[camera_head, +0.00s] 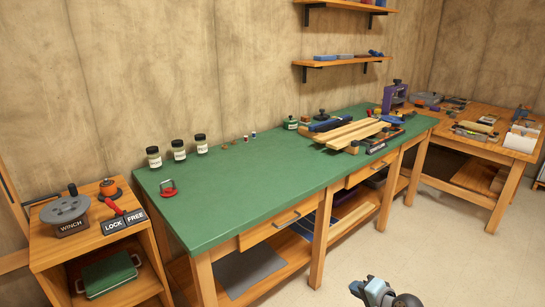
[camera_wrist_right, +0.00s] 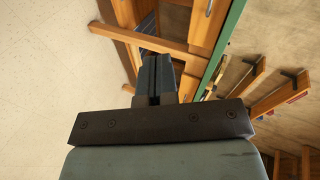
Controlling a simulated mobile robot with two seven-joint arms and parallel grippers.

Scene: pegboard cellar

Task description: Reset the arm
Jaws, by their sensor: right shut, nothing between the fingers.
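My right gripper (camera_head: 360,288) is low at the bottom of the head view, over the pale floor in front of the green-topped workbench (camera_head: 250,195). In the right wrist view, my right gripper (camera_wrist_right: 155,98) shows its two dark fingers together, shut with nothing between them. It is apart from the bench and touches nothing that I can see. My left gripper does not show in either view.
A winch (camera_head: 66,212) with a LOCK/FREE lever (camera_head: 120,214) stands on a small cabinet at left. Several jars, a red padlock-like item (camera_head: 168,189) and wooden boards (camera_head: 345,134) lie on the bench. The floor (camera_head: 420,235) is clear at right.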

